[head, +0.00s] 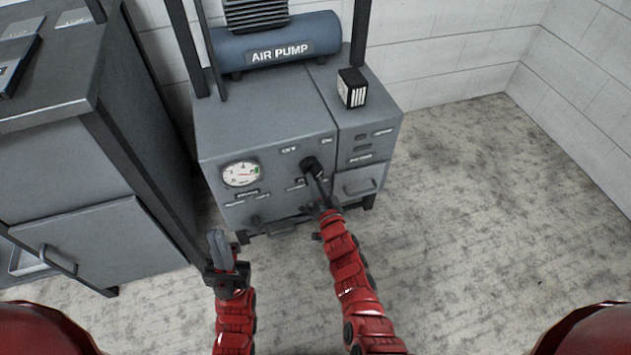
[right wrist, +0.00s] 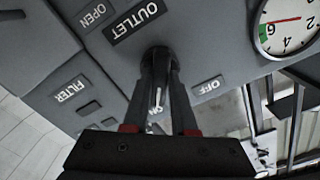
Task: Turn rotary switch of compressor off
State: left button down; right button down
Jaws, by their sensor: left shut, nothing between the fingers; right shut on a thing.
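The compressor is a grey cabinet (head: 255,130) with a blue "AIR PUMP" tank (head: 290,45) on top. Its black rotary switch (head: 311,166) is on the front panel. My right gripper (head: 315,175) reaches the switch and is shut on it. In the right wrist view the fingers of my right gripper (right wrist: 162,75) close around the switch's handle (right wrist: 159,97). My left gripper (head: 219,240) is shut and empty, in front of the cabinet's lower left.
A round gauge (head: 240,174) is on the panel left of the switch; its red needle also shows in the right wrist view (right wrist: 287,24). A grey cabinet with a handled drawer (head: 95,235) stands at left. The floor (head: 480,200) at right is clear.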

jog(key=shift+n, duration=0.3)
jog(key=shift+d+f+n+b, duration=0.1)
jog(key=shift+n+b, duration=1)
jog(key=shift+n, duration=2.2)
jog(key=shift+d+n+b, duration=0.1)
jog(key=shift+n+b, duration=0.95)
jog(key=shift+n, duration=2.25)
jog(key=c, duration=0.7)
grip_release()
